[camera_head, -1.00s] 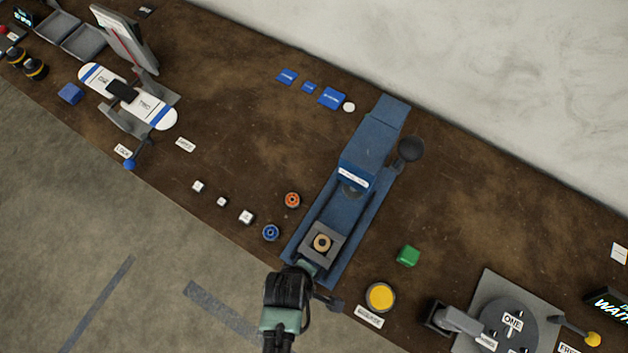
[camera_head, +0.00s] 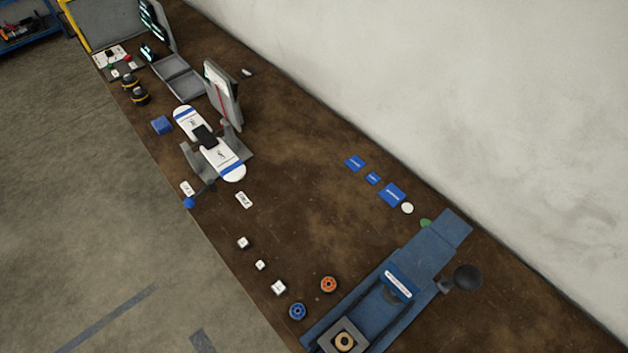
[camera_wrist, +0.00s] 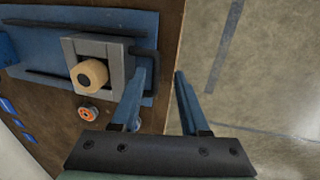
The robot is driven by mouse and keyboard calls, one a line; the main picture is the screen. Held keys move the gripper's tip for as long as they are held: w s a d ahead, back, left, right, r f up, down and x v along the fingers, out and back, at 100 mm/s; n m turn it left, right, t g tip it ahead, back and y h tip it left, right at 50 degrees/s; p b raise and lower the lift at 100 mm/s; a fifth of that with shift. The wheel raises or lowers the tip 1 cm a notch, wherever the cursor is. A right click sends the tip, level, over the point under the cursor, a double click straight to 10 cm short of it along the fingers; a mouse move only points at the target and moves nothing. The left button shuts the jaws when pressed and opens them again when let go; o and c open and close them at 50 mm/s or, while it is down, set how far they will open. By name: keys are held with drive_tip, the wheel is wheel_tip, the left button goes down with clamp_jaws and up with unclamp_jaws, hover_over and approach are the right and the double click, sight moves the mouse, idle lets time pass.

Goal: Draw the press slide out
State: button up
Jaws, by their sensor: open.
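The blue press (camera_head: 412,262) lies at the lower right of the head view, its near end cut off by the bottom edge. Its slide is a grey square block (camera_head: 325,341) with a tan ring (camera_head: 344,341) in it, at the near end. In the wrist view the grey block (camera_wrist: 127,68) holds a tan round piece (camera_wrist: 94,72) near the end of the blue base. A dark bar (camera_wrist: 145,51) lies beyond the block. My gripper (camera_wrist: 163,73) is open and empty. Its left finger overlaps the base's end in the picture; its right finger is over the floor.
An orange ring (camera_head: 328,284), a blue ring (camera_head: 297,311) and small white cubes lie left of the press. A black ball knob (camera_head: 467,278) sticks out on its right. A green disc (camera_head: 425,223) and white disc (camera_head: 407,208) lie behind. Open floor (camera_head: 90,240) borders the bench.

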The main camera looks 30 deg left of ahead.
drive_tip(key=shift+r, duration=0.1)
wheel_tip(320, 180, up, 13)
drive_tip(key=s, duration=0.2)
drive_tip(key=shift+s+a+f+b, duration=0.2)
drive_tip(key=shift+s+a+b, duration=0.05)
drive_tip(key=shift+a+b, duration=0.15)
idle(0.6)
